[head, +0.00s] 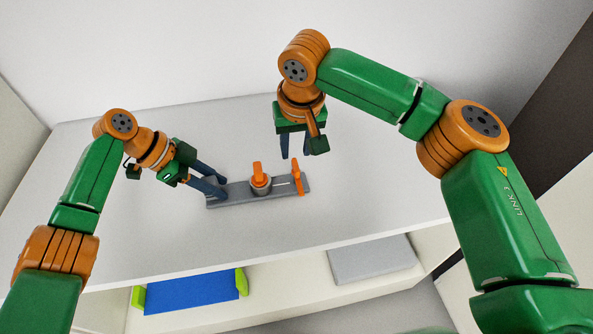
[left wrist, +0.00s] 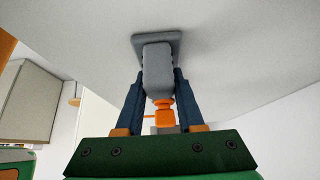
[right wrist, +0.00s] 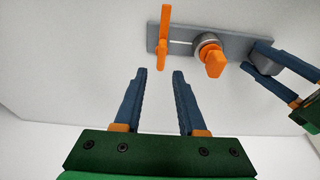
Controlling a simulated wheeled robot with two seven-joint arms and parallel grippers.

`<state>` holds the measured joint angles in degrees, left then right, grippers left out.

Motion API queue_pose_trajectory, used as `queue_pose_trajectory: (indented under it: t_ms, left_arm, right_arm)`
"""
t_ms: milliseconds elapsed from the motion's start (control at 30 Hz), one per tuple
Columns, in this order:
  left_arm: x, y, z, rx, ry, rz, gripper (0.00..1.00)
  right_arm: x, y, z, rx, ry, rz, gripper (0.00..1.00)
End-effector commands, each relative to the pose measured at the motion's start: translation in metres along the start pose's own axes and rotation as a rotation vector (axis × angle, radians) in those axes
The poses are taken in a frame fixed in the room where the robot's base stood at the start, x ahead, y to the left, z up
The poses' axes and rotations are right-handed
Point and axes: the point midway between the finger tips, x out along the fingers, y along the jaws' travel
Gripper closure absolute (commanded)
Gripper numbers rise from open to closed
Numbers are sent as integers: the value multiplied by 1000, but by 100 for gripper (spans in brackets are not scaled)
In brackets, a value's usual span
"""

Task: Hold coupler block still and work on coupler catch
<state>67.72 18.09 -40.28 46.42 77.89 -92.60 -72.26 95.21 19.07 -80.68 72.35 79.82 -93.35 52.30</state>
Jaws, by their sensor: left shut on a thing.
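The coupler block is a long grey bar (head: 235,196) lying on the table, with a raised grey end block (left wrist: 157,72) at its left end. My left gripper (head: 223,186) is shut on that end block, one finger on each side. A round grey post with an orange knob (head: 257,170) stands mid-bar. An upright orange lever (head: 297,175) stands at the right end beside a thin pale slot. I cannot tell which orange part is the coupler catch. My right gripper (head: 295,157) is open and empty above and behind the bar's right end; its fingers are apart from the lever (right wrist: 164,40).
The white tabletop (head: 110,230) around the bar is clear. Below its front edge, a shelf holds a blue tray with green ends (head: 190,292) and a grey flat box (head: 372,260). A white wall stands behind the table.

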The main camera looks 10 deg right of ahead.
Motion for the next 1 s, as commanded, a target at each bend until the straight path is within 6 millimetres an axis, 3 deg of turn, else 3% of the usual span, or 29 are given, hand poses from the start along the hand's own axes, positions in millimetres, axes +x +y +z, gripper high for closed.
queue_pose_trajectory:
  t_ms: [400,833,967,1000]
  left_arm:
    - [1,0,1,-1,-1,1,100]
    - [0,0,1,-1,-2,0,100]
    - [0,0,1,-1,-2,0,100]
    - [0,0,1,-1,-2,0,100]
  right_arm:
    - [51,-1,13,4,0,0,60]
    - [58,-1,15,5,2,1,60]
    - [58,-1,14,5,2,1,95]
    - [58,-1,14,5,2,1,100]
